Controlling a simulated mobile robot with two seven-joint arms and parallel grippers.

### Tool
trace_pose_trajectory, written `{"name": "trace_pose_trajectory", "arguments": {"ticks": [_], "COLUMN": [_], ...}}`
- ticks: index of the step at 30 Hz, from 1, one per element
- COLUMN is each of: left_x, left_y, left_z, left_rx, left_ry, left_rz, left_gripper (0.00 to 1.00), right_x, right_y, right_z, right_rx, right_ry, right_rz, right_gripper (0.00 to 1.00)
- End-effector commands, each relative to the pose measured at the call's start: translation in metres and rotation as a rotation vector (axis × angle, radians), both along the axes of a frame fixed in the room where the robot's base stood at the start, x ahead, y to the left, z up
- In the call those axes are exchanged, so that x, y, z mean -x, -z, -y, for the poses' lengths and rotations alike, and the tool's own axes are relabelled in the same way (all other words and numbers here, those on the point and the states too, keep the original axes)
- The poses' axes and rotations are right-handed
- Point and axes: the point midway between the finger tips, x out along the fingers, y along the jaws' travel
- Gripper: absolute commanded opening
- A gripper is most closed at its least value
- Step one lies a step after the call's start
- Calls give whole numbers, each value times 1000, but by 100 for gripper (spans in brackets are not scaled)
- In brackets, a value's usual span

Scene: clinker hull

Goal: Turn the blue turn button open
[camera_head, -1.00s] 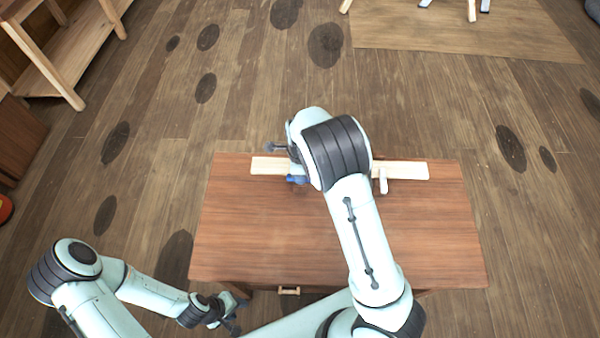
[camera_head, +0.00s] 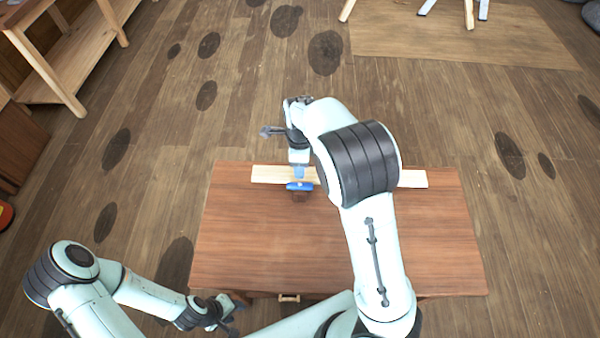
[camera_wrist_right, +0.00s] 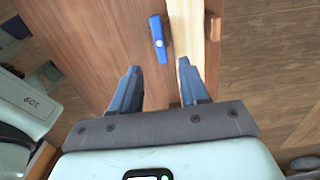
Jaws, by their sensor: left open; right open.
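The blue turn button (camera_head: 300,186) sits at the front edge of the pale wooden strip (camera_head: 268,174) near the table's back edge. Its long side lies roughly along the strip. In the right wrist view the blue turn button (camera_wrist_right: 158,38) is straight ahead of my right gripper (camera_wrist_right: 158,84), beside the pale strip (camera_wrist_right: 186,25). The right gripper's fingers are apart and empty, with the button beyond their tips and roughly in line with the gap. In the head view my right gripper (camera_head: 299,170) is just behind and above the button. My left gripper (camera_head: 236,312) is open and empty off the table's front left corner.
The brown table (camera_head: 260,235) is mostly bare in front of the strip. A small drawer handle (camera_head: 289,298) shows at its front. My right arm covers the strip's right middle part. A wooden shelf (camera_head: 70,65) stands at the far left, away from the table.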

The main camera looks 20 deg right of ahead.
Motion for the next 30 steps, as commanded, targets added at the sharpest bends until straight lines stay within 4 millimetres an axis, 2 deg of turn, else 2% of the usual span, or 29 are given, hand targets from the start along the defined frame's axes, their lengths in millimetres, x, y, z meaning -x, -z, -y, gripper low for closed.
{"name": "trace_pose_trajectory", "arguments": {"ticks": [1,3,9,26,30], "left_x": [-3,-4,-5,-5,-5], "left_y": [-2,-3,-4,-4,-4], "left_z": [0,0,0,0,0], "left_rx": [0,0,0,0,0], "left_ry": [0,0,0,0,0], "left_rz": [3,4,6,6,6], "left_gripper": [43,43,43,43,43], "right_x": [-1,-1,0,1,10], "right_y": [-11,-20,-33,-32,-17], "right_z": [-1,0,0,0,1], "right_rx": [-2,0,0,0,-10], "right_ry": [-1,-1,0,1,7], "right_rz": [5,4,1,-2,-46], "right_gripper": [45,45,45,45,45]}}
